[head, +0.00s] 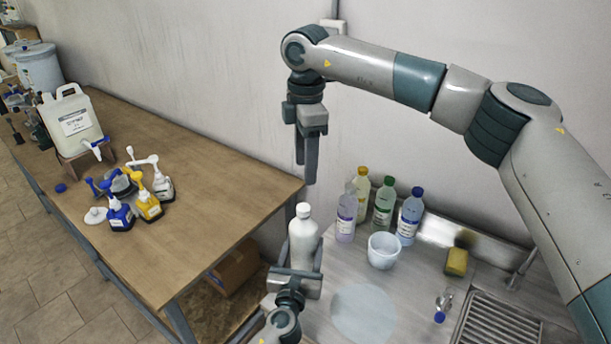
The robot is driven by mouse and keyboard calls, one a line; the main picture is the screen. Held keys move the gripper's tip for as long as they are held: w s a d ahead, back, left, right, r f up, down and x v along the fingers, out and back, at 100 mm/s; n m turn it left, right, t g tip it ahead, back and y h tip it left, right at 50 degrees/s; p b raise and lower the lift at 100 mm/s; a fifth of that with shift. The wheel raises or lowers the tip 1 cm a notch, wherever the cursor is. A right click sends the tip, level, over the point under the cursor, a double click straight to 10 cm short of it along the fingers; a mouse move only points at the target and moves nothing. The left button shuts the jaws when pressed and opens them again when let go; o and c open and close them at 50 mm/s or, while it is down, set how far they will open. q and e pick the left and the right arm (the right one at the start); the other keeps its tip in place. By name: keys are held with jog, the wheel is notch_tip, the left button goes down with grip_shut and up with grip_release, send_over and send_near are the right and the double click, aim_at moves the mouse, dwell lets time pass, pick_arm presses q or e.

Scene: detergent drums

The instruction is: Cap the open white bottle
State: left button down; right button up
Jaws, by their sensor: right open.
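The white bottle (303,241) stands upright in the head view, near the left edge of the metal counter. A white cap-like piece (303,210) sits on top of its neck; I cannot tell how tightly. My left gripper (303,248) comes up from below, with one finger on each side of the bottle's body, closed around it. My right gripper (308,172) points down just above the bottle's top, clear of it. It is open and nothing shows between its fingers, which are seen nearly side-on.
Behind the bottle stand purple (346,215), yellow (362,185), green (384,203) and blue (410,214) bottles. A white cup (383,250), a sponge (457,262) and a drain grate (488,322) are on the counter. The wooden table (220,205) holds several small pump bottles and a jug (73,122).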

pick_arm(q)
jog(key=shift+f, duration=0.1)
pick_arm(e)
jog(key=shift+r, duration=0.4)
pick_arm(q)
jog(key=c, duration=0.5)
grip_release()
jog(key=shift+c, duration=0.2)
jog(key=shift+s, duration=0.1)
jog(key=s+a+b, duration=0.3)
jog(key=s+b, duration=0.1)
jog(key=s, duration=1.3)
jog(key=shift+a, duration=0.15)
pick_arm(e)
notch_tip(320, 180, down, 4)
jog(key=shift+r, duration=0.1)
